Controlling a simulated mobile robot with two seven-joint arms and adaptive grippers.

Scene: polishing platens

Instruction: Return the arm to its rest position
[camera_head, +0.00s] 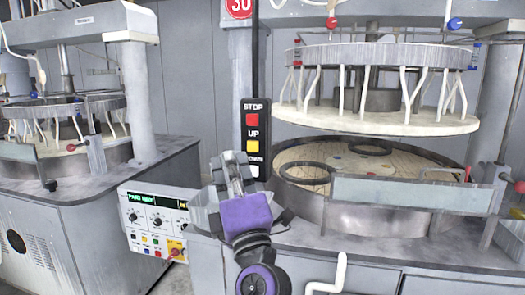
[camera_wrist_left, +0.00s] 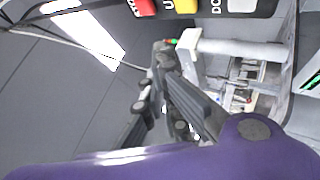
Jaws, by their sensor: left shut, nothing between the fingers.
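My left gripper (camera_head: 237,162) is in the middle of the head view, at the end of my purple wrist. It is raised, with its fingers just left of the lower end of a hanging button pendant (camera_head: 256,167). The fingers are shut with nothing between them. In the left wrist view my gripper (camera_wrist_left: 155,72) points up toward the pendant (camera_wrist_left: 235,8), whose lower buttons show at the top edge. I cannot tell how large the gap to the pendant is. My right gripper is in neither view.
A control panel (camera_head: 157,222) with knobs and buttons stands left of my wrist. A polishing machine (camera_head: 345,212) with a raised upper platen (camera_head: 385,122) is at right. Another machine (camera_head: 75,215) stands at left. A white crank handle (camera_head: 335,272) sticks up at the bottom.

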